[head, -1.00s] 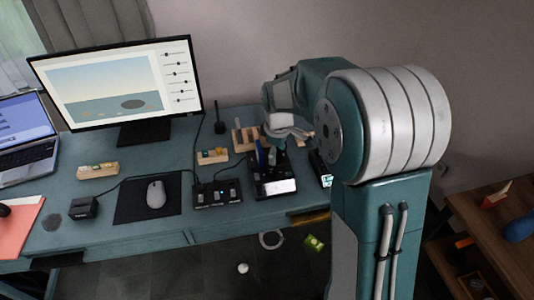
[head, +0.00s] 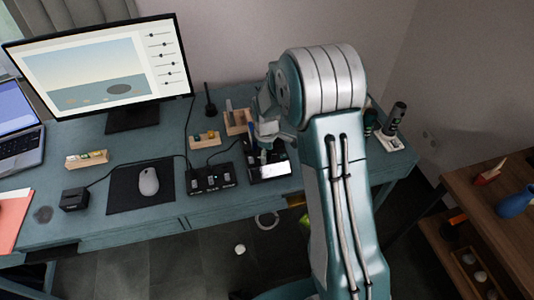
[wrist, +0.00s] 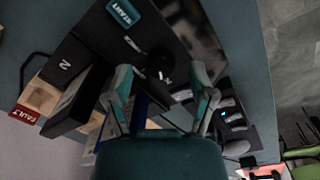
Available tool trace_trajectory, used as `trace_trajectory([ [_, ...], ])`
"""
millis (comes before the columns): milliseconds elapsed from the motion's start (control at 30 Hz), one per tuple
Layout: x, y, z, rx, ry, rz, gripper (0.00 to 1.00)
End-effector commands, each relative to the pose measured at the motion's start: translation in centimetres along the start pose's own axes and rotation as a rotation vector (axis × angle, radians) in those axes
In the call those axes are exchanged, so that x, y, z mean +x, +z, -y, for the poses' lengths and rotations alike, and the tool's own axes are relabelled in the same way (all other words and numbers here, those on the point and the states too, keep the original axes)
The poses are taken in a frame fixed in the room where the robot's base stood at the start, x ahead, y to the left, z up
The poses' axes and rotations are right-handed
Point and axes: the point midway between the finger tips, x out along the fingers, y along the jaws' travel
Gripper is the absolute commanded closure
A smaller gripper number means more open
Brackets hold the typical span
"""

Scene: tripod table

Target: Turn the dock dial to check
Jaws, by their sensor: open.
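The dock (head: 270,172) is a dark unit with a bright front panel near the desk's front edge, partly hidden by my arm in the head view. In the wrist view its dark top (wrist: 105,40) fills the upper middle. A small round black dial (wrist: 160,64) with a light mark sits on it. My gripper (wrist: 161,74) is open, with one fingertip to each side of the dial in the picture. I cannot tell whether either finger touches it. In the head view my gripper (head: 264,137) is over the dock, its fingers unclear.
A dark switch box (head: 211,178) with a cable stands left of the dock. A wooden block holder (head: 238,121) is behind it. Dark upright items (head: 396,118) stand at the desk's right end. A red label (wrist: 22,113) and teal label (wrist: 122,12) show in the wrist view.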

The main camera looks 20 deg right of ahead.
Motion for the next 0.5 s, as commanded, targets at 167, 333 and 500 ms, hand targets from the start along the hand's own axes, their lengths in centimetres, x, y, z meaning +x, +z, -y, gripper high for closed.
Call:
trace_trajectory([
  [167,0.52,0.03,0.02,0.0,0.0,0.0,0.28],
  [333,0.5,0.02,0.02,0.0,0.0,0.0,0.33],
  [500,0.49,0.02,0.01,0.0,0.0,0.0,1.0],
])
